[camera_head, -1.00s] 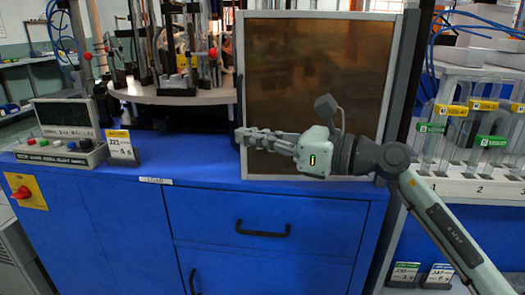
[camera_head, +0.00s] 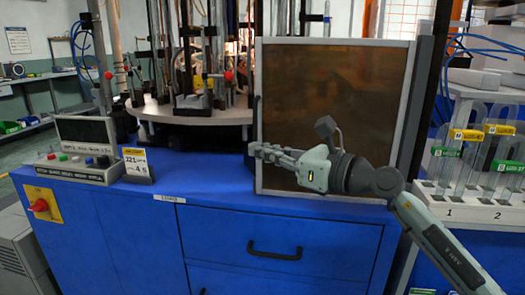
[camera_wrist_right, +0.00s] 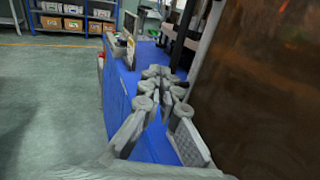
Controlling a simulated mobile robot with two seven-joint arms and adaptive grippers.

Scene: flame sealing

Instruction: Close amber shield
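The amber shield (camera_head: 335,100) is a brown see-through panel in a pale frame, standing upright on the right part of the blue bench. Its left edge stands right of the round work plate, whose front left stays uncovered. My right gripper (camera_head: 257,151) lies across the panel's lower front, with its fingertips at the left edge of the frame. In the right wrist view, the fingers (camera_wrist_right: 160,73) converge with tips together and nothing visible between them, and the shield (camera_wrist_right: 260,90) fills the right side. Contact with the frame cannot be told. My left gripper is not in view.
The round plate (camera_head: 190,114) carries burner fixtures at the back. A control box (camera_head: 80,150) and yellow-topped card (camera_head: 136,165) stand on the bench at left. A rack (camera_head: 480,205) of glass tubes stands at right. The bench front between card and shield is clear.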

